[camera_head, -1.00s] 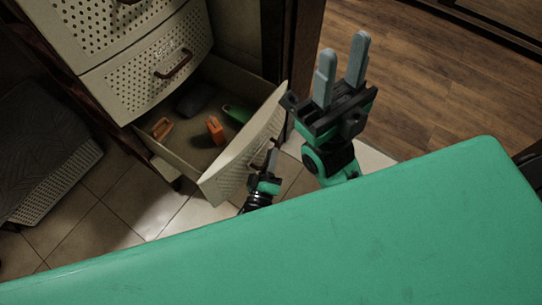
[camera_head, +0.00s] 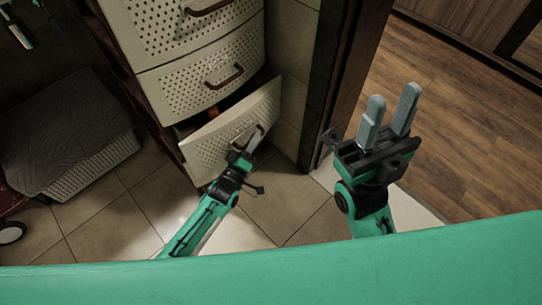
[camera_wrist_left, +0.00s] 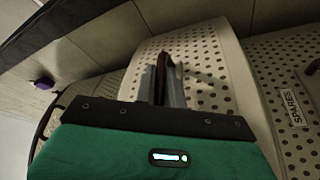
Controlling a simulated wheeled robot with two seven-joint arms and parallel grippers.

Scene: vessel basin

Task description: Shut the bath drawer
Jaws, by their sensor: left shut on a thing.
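The bath drawer (camera_head: 205,152) is the lowest cream perforated drawer of the cabinet in the head view. It stands partly open, with a narrow dark gap behind its front and a bit of an orange item (camera_head: 214,112) showing. My left gripper (camera_head: 252,140) is at the drawer front, shut on its dark handle (camera_head: 238,134). The left wrist view shows the handle (camera_wrist_left: 168,70) between the grey fingers (camera_wrist_left: 160,84). My right gripper (camera_head: 390,108) is raised, empty, with its fingers apart, right of the cabinet.
A dark door frame (camera_head: 335,80) stands right of the cabinet. A low basket with a grey cover (camera_head: 75,125) is at left. The tiled floor before the drawer is clear.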

